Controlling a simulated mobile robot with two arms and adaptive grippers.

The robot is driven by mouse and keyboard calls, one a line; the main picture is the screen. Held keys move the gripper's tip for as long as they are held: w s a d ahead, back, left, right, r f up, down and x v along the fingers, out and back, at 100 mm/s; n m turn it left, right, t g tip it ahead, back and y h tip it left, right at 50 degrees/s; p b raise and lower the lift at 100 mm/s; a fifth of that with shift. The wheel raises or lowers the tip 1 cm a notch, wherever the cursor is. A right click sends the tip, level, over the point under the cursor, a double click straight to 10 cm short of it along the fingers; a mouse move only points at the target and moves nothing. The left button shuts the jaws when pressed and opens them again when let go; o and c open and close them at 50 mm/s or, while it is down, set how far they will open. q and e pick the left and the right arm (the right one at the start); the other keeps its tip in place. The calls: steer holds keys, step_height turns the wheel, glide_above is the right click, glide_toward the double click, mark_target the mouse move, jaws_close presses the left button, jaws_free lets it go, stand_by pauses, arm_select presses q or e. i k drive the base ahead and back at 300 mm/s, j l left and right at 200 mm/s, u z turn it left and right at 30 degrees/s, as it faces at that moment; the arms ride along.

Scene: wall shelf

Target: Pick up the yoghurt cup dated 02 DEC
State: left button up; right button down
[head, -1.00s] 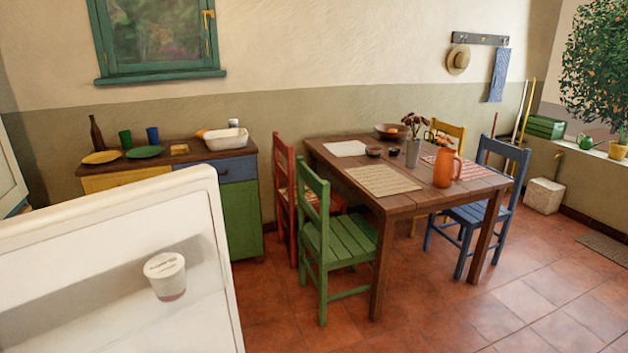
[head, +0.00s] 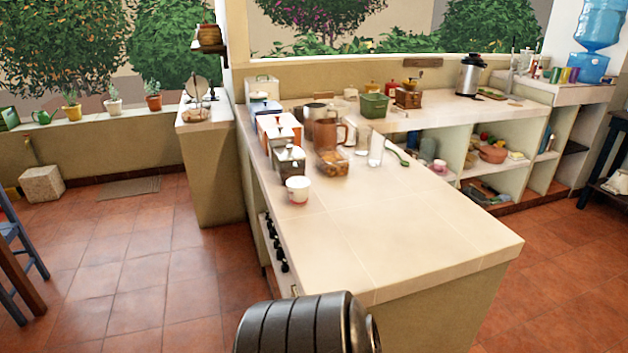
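A small white cup (head: 298,190) with a reddish marking stands upright on the near left edge of the tiled counter (head: 410,235). It looks like a yoghurt cup, but any date on it is too small to read. Neither of my grippers shows in the head view. A dark, ribbed rounded part at the bottom middle seems to be a piece of my own arm.
Behind the cup stand a glass-sided canister (head: 289,160), a box (head: 278,130), a brown pitcher (head: 328,140) and a container of orange food (head: 332,163). The counter's near right part is bare. Stove knobs (head: 276,245) line its left side. Tiled floor (head: 135,270) lies open at left.

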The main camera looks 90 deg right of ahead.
mark_target(298, 187)
steer(key=z, duration=2.65)
